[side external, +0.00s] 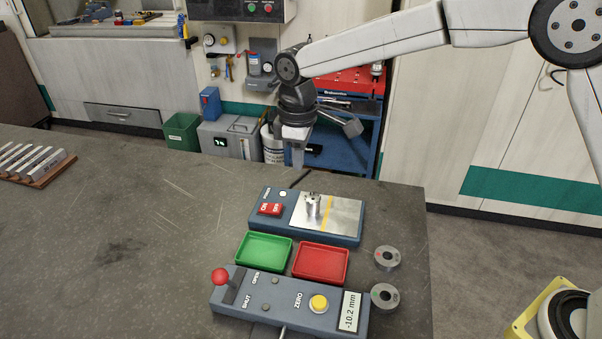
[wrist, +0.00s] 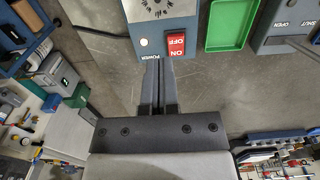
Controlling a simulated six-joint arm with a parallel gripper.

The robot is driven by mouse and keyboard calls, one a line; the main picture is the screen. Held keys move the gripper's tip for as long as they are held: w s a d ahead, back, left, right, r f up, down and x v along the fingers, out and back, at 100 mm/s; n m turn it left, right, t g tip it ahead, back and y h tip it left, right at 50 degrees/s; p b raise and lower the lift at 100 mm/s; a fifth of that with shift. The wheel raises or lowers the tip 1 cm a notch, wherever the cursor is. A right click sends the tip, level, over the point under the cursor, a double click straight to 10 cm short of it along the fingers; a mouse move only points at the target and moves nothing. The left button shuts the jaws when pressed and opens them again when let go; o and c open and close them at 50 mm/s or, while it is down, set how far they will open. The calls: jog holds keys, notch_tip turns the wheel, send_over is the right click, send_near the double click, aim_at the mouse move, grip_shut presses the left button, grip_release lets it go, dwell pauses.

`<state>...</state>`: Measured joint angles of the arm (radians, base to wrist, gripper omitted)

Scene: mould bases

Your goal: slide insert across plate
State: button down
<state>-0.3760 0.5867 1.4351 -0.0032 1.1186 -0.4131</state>
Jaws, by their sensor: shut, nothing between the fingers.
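The insert (side external: 313,205) is a small metal cylinder standing upright on the plate (side external: 345,217), left of the plate's yellow stripe (side external: 328,214). The shiny plate is set on the right part of a blue powered unit (side external: 258,220). My gripper (side external: 297,162) hangs above and behind this unit, apart from the insert. In the wrist view the fingers (wrist: 158,68) are shut together and empty, pointing at the unit's edge (wrist: 170,48) by its power switch. I cannot make out the insert in the wrist view.
A green tray (side external: 263,251) and a red tray (side external: 319,262) lie in front of the unit. A control box (side external: 285,305) with a red-knobbed lever and a -10.2 mm display stands nearest. Two metal rings (side external: 386,258) lie at right. The table's left side is mostly clear.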

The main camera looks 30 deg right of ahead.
aim_at(329, 212)
jog(key=shift+f, duration=0.1)
jog(key=shift+f, duration=4.9)
jog(key=shift+s+d, duration=2.3)
jog(key=shift+r, duration=0.1)
notch_tip(329, 212, up, 10)
jog(key=shift+d, duration=0.1)
